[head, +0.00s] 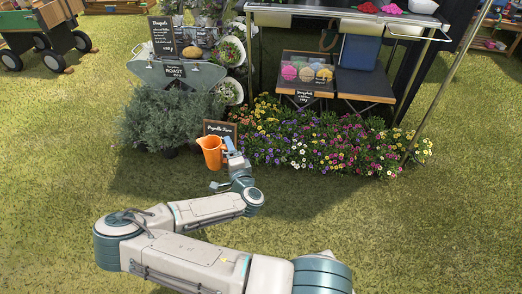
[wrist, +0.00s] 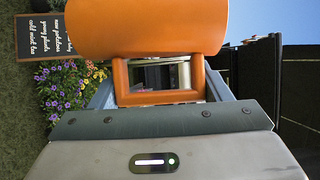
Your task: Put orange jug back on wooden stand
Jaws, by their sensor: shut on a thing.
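The orange jug (head: 210,153) is upright in the head view, in front of a small chalkboard sign at the flower bed's left end. My gripper (head: 232,152) is at the jug's right side, shut on its handle. In the wrist view the jug (wrist: 155,28) fills the top, with its square handle between my gripper's fingers (wrist: 160,90). Two wooden stands are at the back right: one (head: 364,98) bears a blue box, and the other (head: 306,93) bears a case of coloured balls. I cannot tell which is the task's stand.
Flowers (head: 330,148) spread in front of the stands. A grey-green bush (head: 172,115) is left of the jug. The chalkboard sign (wrist: 44,38) also shows in the wrist view. A metal pole (head: 440,85) rises at right. Grass in front is open.

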